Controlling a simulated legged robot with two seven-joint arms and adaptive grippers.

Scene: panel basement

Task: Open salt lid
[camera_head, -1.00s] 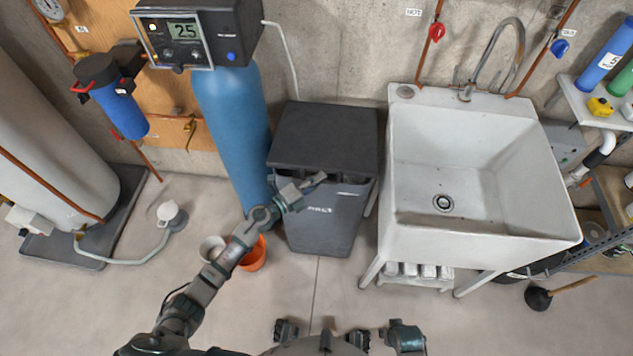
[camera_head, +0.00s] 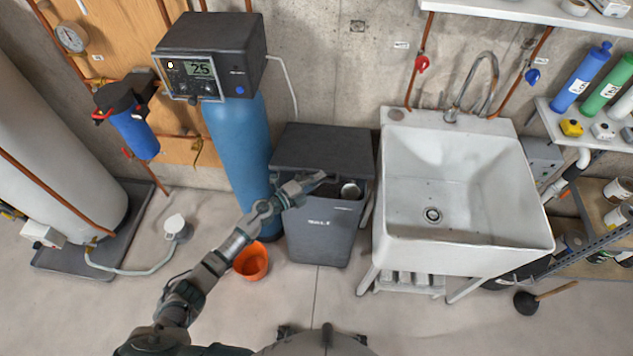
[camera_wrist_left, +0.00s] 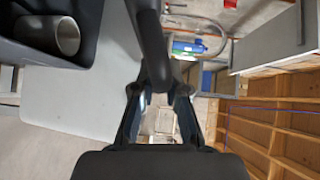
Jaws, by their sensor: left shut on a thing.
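The dark grey salt bin (camera_head: 320,230) stands between the blue tank and the sink, with SALT lettering on its front. Its black lid (camera_head: 322,147) is on top, and a dark opening shows below the lid's front edge. My left gripper (camera_head: 318,180) is at the lid's front edge. In the left wrist view its fingers (camera_wrist_left: 160,95) close around a dark bar, which looks like part of the lid; the exact contact is hidden. My right gripper is out of view.
A white sink (camera_head: 460,190) stands close to the bin's right. A blue tank (camera_head: 237,135) with a control head stands close to its left. An orange bucket (camera_head: 251,262) is on the floor below my left arm. Floor in front of the bin is clear.

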